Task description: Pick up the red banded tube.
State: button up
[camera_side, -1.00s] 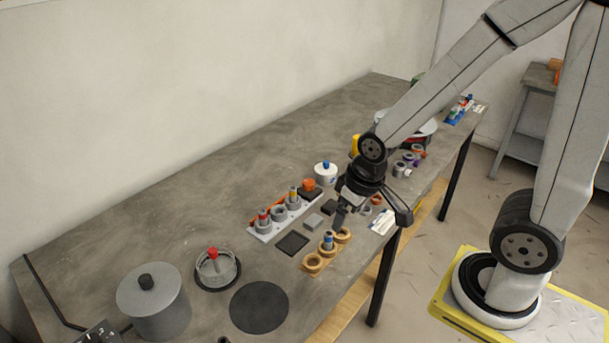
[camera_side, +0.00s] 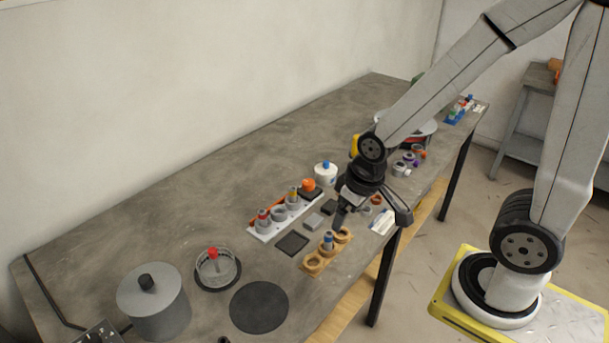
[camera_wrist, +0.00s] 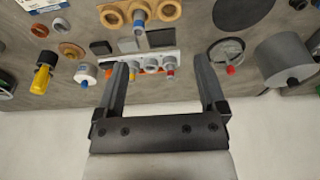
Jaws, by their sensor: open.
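The red banded tube (camera_side: 263,216) stands upright in the left holder of the white rack (camera_side: 258,237) in the side view. In the wrist view its red part (camera_wrist: 170,73) shows between my fingers, farther off. A yellow banded tube (camera_side: 293,193) stands at the rack's other end, with an empty-looking holder between them. My gripper (camera_side: 340,217) is to the right of the rack, above the table near the wooden holder. In the wrist view my gripper (camera_wrist: 161,62) is open, with nothing between its fingers.
A wooden holder (camera_side: 312,262) with a blue banded tube (camera_side: 328,240) stands near the table's front edge. A dark square pad (camera_side: 292,243) and a small grey block (camera_side: 313,221) lie between it and the rack.

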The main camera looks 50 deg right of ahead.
dwell(0.4)
jog(key=shift+c, duration=1.2)
jog(key=n+g, duration=0.2)
jog(key=n, duration=1.8)
send_over(264, 211)
notch_tip(264, 211, down, 6)
jog(key=shift+f, duration=0.1)
jog(key=shift+w+f+n+g, duration=0.3)
jog(key=shift+w+f+n, duration=0.1)
jog(key=shift+w+n, duration=0.15)
